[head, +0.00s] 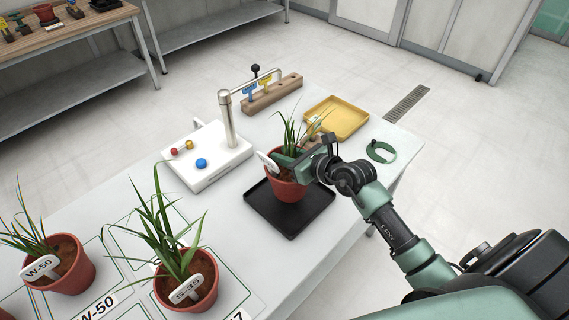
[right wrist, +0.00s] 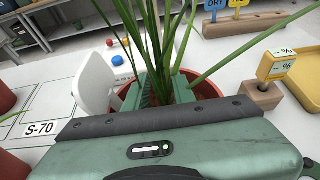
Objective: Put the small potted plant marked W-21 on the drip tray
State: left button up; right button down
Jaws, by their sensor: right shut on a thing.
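A small potted plant (head: 287,188) in a terracotta pot is at the black drip tray (head: 257,194), over its back part. I cannot tell whether the pot rests on the tray or hangs just above it. Its white tag (head: 267,162) faces left, and I cannot read its marking. My right gripper (head: 296,160) is shut on this plant at the top of the pot. In the right wrist view the fingers (right wrist: 168,88) close among the leaves inside the pot rim, and the tag's blank side (right wrist: 95,92) shows. My left gripper is not in view.
Potted plants W-50 (head: 72,268) and S-35 (head: 190,294) stand at the front left. A white bench device (head: 210,172) with coloured knobs is left of the tray. A wooden rack (head: 272,96), a yellow tray (head: 345,118) and a green ring (head: 380,152) lie behind.

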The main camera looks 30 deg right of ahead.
jog(key=shift+f, duration=1.8)
jog(key=c, duration=1.2)
grip_release()
jog(key=shift+f, duration=0.15)
jog(key=shift+o, duration=0.2)
jog(key=shift+s, duration=0.1)
jog(key=b+v, duration=0.1)
jog(key=v, duration=1.1)
